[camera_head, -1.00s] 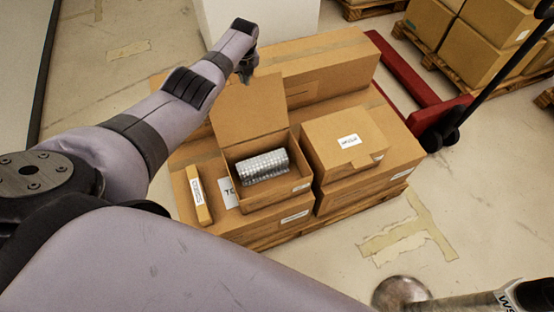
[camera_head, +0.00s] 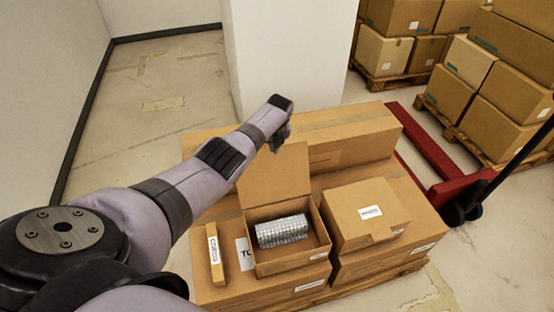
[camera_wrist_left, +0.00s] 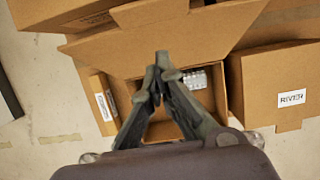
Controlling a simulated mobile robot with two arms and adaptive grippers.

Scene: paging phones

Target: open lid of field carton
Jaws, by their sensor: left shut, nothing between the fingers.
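An open brown carton (camera_head: 292,262) stands on the larger boxes, its lid (camera_head: 272,180) raised upright at the back edge. I take it for the field carton; its name is not legible. A silvery bubble-wrapped roll (camera_head: 282,230) lies inside. In the left wrist view the lid (camera_wrist_left: 205,32) spans the top, and part of the roll (camera_wrist_left: 197,80) shows behind the fingers. My left gripper (camera_head: 276,145) is at the lid's top edge, shut and empty; I cannot tell whether it touches. Its fingers (camera_wrist_left: 160,68) also show in the wrist view. My right gripper is out of view.
A closed carton (camera_head: 365,215), labelled RIVER in the wrist view (camera_wrist_left: 291,98), stands right of the open one. A narrow box (camera_head: 215,255) lies left. A long box (camera_head: 345,140) lies behind. A red pallet jack (camera_head: 430,155) and a white pillar (camera_head: 290,55) stand beyond.

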